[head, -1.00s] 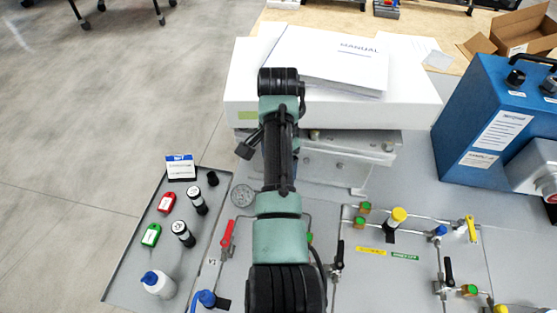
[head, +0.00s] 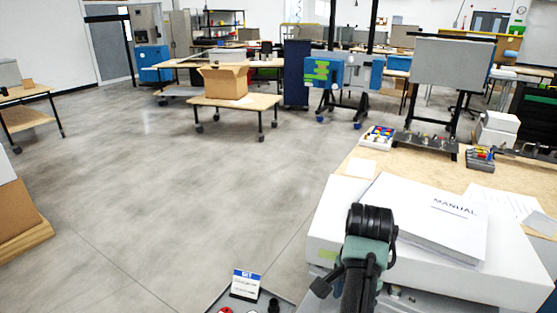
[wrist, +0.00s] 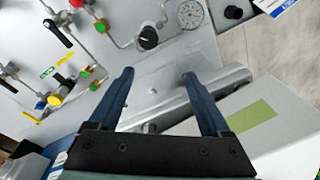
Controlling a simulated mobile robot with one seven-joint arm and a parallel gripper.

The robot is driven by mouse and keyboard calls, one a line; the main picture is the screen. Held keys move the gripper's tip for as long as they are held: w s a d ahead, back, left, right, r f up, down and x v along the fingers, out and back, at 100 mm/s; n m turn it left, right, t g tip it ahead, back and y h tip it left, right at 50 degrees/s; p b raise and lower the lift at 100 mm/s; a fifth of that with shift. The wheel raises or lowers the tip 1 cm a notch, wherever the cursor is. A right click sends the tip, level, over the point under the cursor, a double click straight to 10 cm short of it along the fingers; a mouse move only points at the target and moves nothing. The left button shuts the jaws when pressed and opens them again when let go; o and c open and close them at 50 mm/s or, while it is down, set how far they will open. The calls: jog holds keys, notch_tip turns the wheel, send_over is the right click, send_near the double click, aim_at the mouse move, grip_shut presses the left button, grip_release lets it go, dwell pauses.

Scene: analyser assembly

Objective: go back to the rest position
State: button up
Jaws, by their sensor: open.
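My gripper (wrist: 160,95) shows in the wrist view with its two blue fingers spread apart and nothing between them. It is over the grey panel (wrist: 165,60), with a round gauge (wrist: 190,14) and a black knob (wrist: 148,38) beyond the fingertips. In the head view my arm rises at the lower right in front of the white box, and the fingers are hidden there.
A white box (head: 335,215) with a manual (head: 430,222) on top stands close to my arm. A small labelled card (head: 245,284) is at the bottom of the head view. An open carton (head: 224,82) sits on a wheeled table. The floor (head: 170,190) at left is clear.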

jog(key=w+a+r+n+t+h, duration=0.2)
jog(key=w+a+r+n+t, duration=0.35)
jog(key=r+t, duration=0.35)
jog(key=s+a+r+n+t+y, duration=0.1)
jog(key=s+a+r+n+t, duration=0.1)
jog(key=a+r+n, duration=0.3)
jog(key=s+a+r+t+y, duration=0.1)
jog(key=s+a+r+t, duration=0.15)
jog(key=r, duration=0.45)
jog(key=s+a+r+n+t, duration=0.1)
jog(key=a+r+n+t, duration=0.15)
jog(key=r, duration=0.35)
jog(key=s+r+t, duration=0.5)
jog(key=s+r, duration=0.1)
jog(key=r, duration=0.7)
jog(key=s+r+t, duration=0.5)
jog(key=s+r, duration=0.2)
jog(key=r, duration=0.5)
jog(key=shift+s+a+r+n, duration=0.2)
jog(key=shift+a+r+n, duration=0.1)
jog(key=shift+a+r, duration=0.1)
